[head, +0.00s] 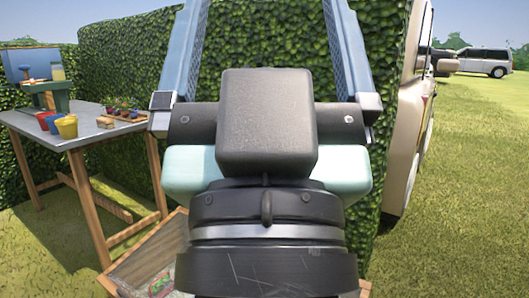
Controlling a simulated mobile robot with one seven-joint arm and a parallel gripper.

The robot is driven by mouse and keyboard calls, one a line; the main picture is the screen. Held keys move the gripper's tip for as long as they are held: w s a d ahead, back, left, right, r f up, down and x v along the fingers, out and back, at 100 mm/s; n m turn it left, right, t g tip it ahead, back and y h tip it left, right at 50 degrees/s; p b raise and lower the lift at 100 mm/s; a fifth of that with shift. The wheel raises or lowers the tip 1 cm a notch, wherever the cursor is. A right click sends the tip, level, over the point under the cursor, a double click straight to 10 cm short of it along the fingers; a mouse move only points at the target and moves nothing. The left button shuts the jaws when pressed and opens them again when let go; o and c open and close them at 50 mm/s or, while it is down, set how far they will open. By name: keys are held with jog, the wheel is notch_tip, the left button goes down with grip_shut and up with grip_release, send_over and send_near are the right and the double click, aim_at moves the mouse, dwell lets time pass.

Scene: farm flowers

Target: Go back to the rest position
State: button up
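My gripper (268,40) is raised in the middle of the head view, seen from behind and pointing up and away from me. Its two blue-grey fingers stand wide apart. The fingertips run out of the top of the picture. Only hedge shows between the fingers, and I see nothing held there. My wrist and gripper body cover the middle of the view and hide what lies behind them.
A grey-topped wooden table (91,131) stands at the left with colored pots (67,126), a green crate (47,99) and a tray of small plants (122,115). A wooden box (150,262) is partly hidden below my gripper. A hedge (125,50) stands behind; vehicles (485,62) are at the right.

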notch_tip(320, 180, up, 38)
jog(key=p, duration=3.7)
jog(key=shift+s+r, duration=0.15)
jog(key=shift+a, duration=0.1)
